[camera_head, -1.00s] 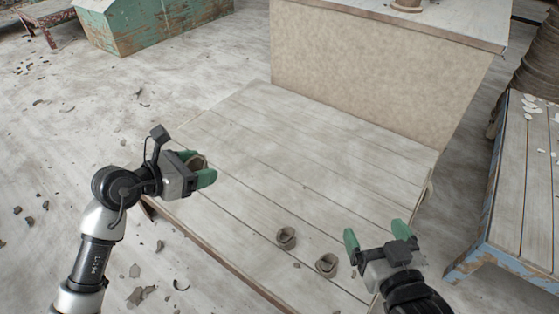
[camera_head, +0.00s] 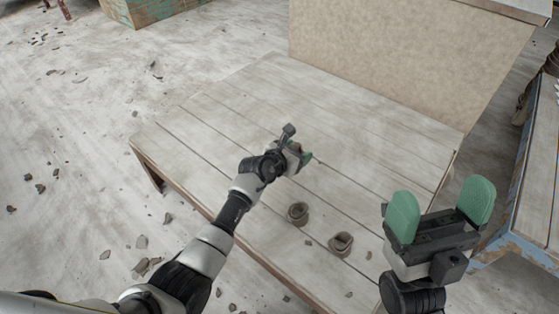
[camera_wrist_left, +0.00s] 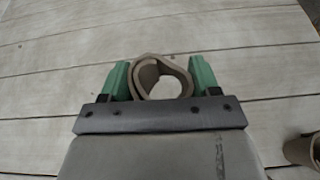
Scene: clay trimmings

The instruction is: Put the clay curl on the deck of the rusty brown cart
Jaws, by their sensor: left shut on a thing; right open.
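The clay curl (camera_wrist_left: 148,80) is a grey-brown rolled strip with an open middle. My left gripper (camera_head: 303,156) is shut on it, with a green finger on each side in the left wrist view. In the head view the curl is mostly hidden by the gripper. They are over the planked deck with a rusty brown edge (camera_head: 215,103); I cannot tell whether the curl touches the planks. My right gripper (camera_head: 440,200) is open and empty at the deck's right front.
Two more clay curls stand on the deck, one (camera_head: 297,213) nearer my left gripper and one (camera_head: 341,244) further right. A blue-edged bench (camera_head: 540,190) is at the right. The deck's back left is clear.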

